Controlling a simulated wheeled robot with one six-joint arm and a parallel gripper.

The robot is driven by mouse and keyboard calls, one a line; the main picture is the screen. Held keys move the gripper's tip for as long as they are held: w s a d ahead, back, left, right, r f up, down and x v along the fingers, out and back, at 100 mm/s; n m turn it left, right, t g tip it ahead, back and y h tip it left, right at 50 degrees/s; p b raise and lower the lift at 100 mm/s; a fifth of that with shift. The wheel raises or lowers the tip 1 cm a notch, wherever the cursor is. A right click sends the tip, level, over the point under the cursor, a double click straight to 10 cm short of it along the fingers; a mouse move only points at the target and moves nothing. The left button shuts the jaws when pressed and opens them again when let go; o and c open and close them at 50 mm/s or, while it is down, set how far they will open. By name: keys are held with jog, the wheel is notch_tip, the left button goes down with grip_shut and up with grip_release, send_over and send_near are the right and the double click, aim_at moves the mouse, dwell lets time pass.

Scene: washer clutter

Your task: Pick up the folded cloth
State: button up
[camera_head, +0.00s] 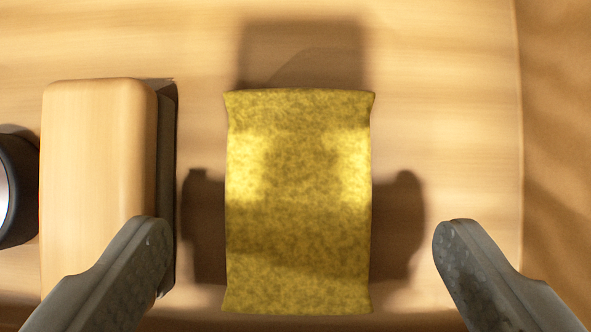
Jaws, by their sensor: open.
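The folded cloth (298,205) is a mottled yellow-olive rectangle in the middle of the picture. It lies on a pale wooden surface (440,120) with its long side running up and down the picture. My gripper (296,235) is open, one finger to the left of the cloth and the other to its right. Both fingertips are apart from the cloth, and nothing is between them in their grip. Shadows of my gripper fall on the wood on both sides of the cloth and above it.
A light wooden block with a dark side (98,180) stands left of the cloth, and my left finger overlaps its lower right corner in the picture. A dark round object (17,190) is cut off at the left edge. The wood right of the cloth is clear up to an edge.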

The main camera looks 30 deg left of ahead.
aim_at(298, 214)
jog(key=x, duration=0.3)
jog(key=shift+f, duration=0.3)
jog(key=c, duration=1.1)
notch_tip(298, 214, up, 10)
jog(key=shift+r, duration=0.1)
